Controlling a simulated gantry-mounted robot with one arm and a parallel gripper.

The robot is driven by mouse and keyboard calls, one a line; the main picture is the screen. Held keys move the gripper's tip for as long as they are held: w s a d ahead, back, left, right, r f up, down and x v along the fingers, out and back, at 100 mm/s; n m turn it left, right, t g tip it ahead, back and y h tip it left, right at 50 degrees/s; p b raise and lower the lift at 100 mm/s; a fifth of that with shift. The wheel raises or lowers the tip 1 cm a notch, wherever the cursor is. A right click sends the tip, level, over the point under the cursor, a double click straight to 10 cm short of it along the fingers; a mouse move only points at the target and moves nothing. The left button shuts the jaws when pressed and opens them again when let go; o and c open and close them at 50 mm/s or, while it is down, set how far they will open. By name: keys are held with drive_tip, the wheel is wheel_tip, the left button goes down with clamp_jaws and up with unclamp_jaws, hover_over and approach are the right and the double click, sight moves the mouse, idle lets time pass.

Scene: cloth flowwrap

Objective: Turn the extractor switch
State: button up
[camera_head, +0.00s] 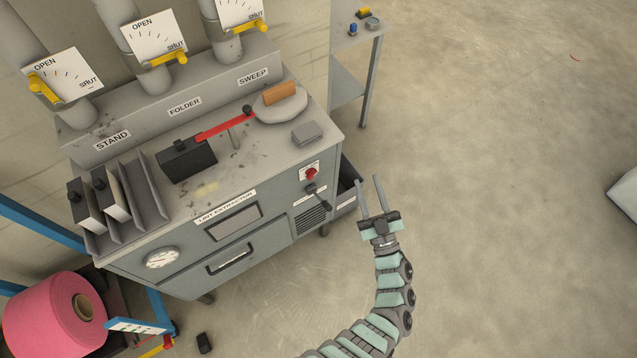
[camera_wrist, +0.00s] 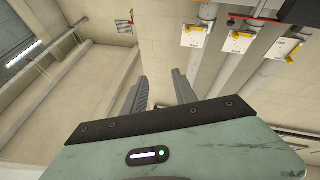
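The grey lint extractor cabinet (camera_head: 265,240) stands left of centre in the head view. On the right end of its front is a red knob (camera_head: 312,173) on a white plate. Just below the knob is a dark lever-like handle (camera_head: 314,191) beside a small label too small to read. I cannot tell for certain which of the two is the extractor switch. My gripper (camera_head: 370,182) is to the right of both, apart from them, with its fingers pointing up the picture. It is open and empty. In the wrist view its two fingers (camera_wrist: 159,75) are spread, with neither control visible between them.
A dark open bin (camera_head: 348,188) sits at the cabinet's right side, close to my fingers. Valve plates (camera_head: 154,35) with yellow handles are on the pipes behind. A small side table (camera_head: 348,80) stands at the back. The floor at right is mostly clear.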

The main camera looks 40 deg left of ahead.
wheel_tip(320, 180, down, 10)
drive_tip(key=w+a+m+g+h+b, duration=0.2)
drive_tip(key=w+b, duration=0.1)
drive_tip(key=m+g+b, duration=0.4)
drive_tip(key=m+b, duration=0.3)
drive_tip(key=b, duration=0.1)
approach(314, 175)
drive_tip(key=shift+h, duration=0.4)
drive_tip(key=b+x, duration=0.1)
drive_tip(key=x, duration=0.8)
drive_tip(key=shift+w+a+r, duration=0.1)
drive_tip(key=shift+a, duration=0.1)
clamp_jaws()
